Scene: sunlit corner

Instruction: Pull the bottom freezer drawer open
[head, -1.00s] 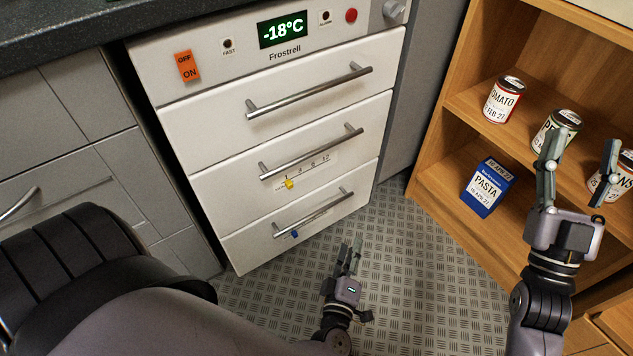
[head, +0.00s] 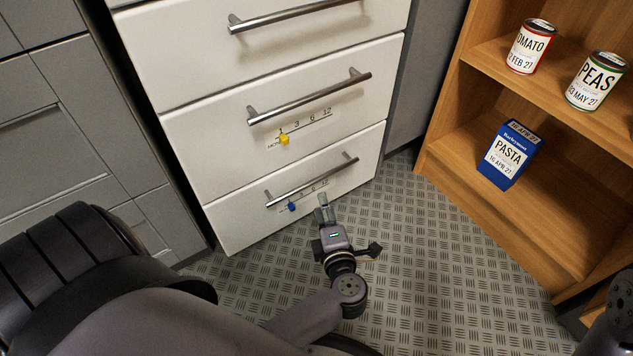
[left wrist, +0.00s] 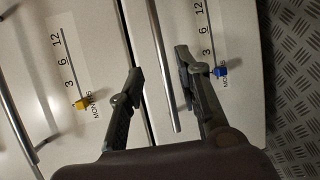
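The bottom freezer drawer (head: 230,230) is the lowest white front and sits shut, flush with the drawer above. Its metal bar handle (head: 300,184) slants across the front; it also shows in the left wrist view (left wrist: 164,66). My left gripper (head: 325,207) is just below and in front of this handle in the head view. In the left wrist view my left gripper (left wrist: 160,70) is open, with the bar showing between its fingers; how deep the bar sits between them I cannot tell. My right gripper is out of view.
The middle drawer's handle (head: 310,97) is above, with a yellow slider (head: 284,140) below it. A blue slider (head: 291,207) is on the bottom drawer. A wooden shelf (head: 447,176) with cans and a pasta box (head: 508,155) stands right. Patterned floor (head: 430,270) is clear in front.

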